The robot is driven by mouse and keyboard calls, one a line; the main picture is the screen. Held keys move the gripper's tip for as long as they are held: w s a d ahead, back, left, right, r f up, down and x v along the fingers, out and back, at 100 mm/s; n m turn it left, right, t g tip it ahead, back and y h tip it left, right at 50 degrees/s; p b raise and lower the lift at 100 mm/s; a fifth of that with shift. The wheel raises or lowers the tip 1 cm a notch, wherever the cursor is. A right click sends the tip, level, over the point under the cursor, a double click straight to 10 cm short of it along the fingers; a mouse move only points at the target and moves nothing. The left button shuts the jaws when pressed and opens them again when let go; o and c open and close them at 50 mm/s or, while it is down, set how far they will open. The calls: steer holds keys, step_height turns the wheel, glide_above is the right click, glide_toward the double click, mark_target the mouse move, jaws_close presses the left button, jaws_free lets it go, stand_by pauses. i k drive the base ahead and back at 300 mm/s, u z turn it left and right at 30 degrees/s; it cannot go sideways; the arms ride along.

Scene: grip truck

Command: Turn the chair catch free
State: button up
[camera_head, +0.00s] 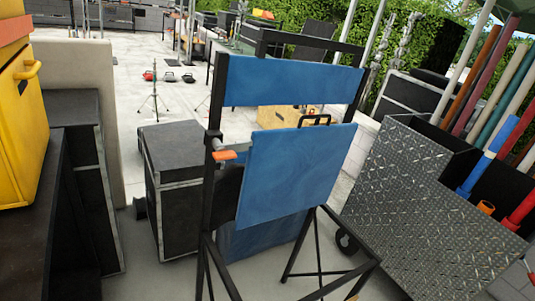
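A tall folding chair (214,200) with a black frame and blue fabric stands upright in the middle of the view. Its blue back band (290,82) spans the two posts. A blue panel (295,178) stands tilted below it, with a black handle (315,119) at its top edge. The orange chair catch (224,155) sticks out sideways from a black fitting on the left post, at about mid height. My gripper is not in this view, so its distance from the catch cannot be told.
A black case (172,170) stands behind the chair's left side. A yellow box (20,125) and dark cabinets are at the left. A diamond-plate bin (430,200) with several coloured poles fills the right.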

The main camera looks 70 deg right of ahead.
mark_target(223, 152)
steer(key=z, duration=1.3)
steer(key=k, duration=1.15)
steer(key=z, duration=0.55)
steer(key=i, duration=1.4)
steer(key=z, duration=0.15)
